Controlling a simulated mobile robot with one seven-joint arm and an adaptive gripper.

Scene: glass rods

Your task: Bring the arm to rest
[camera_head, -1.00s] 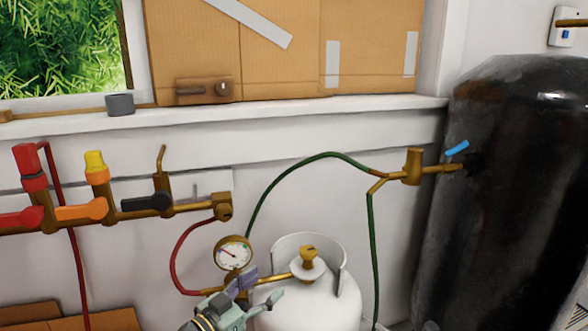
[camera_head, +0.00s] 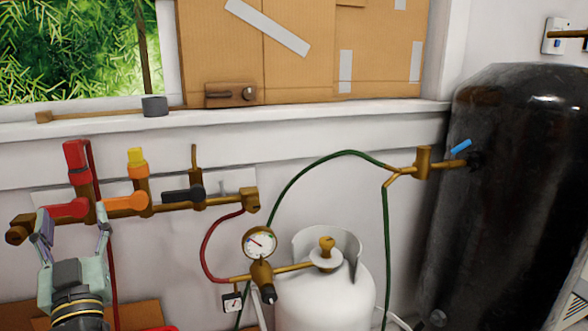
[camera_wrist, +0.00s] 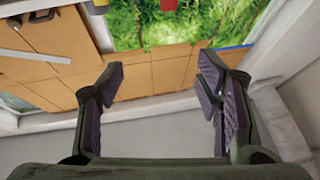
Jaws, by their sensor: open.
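My gripper (camera_head: 72,232) is at the lower left in the head view, in front of the left end of the brass manifold (camera_head: 225,200). Its two fingers point up and stand apart with nothing between them. The red-handled valve (camera_head: 68,208) shows just behind the fingertips; I cannot tell whether they touch. In the wrist view the open fingers (camera_wrist: 160,85) frame a white wall and cardboard, with a window beyond.
A white gas tank (camera_head: 318,300) with a gauge (camera_head: 260,243) stands right of my gripper. A green hose (camera_head: 310,168) runs to a large black tank (camera_head: 520,190) at the right.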

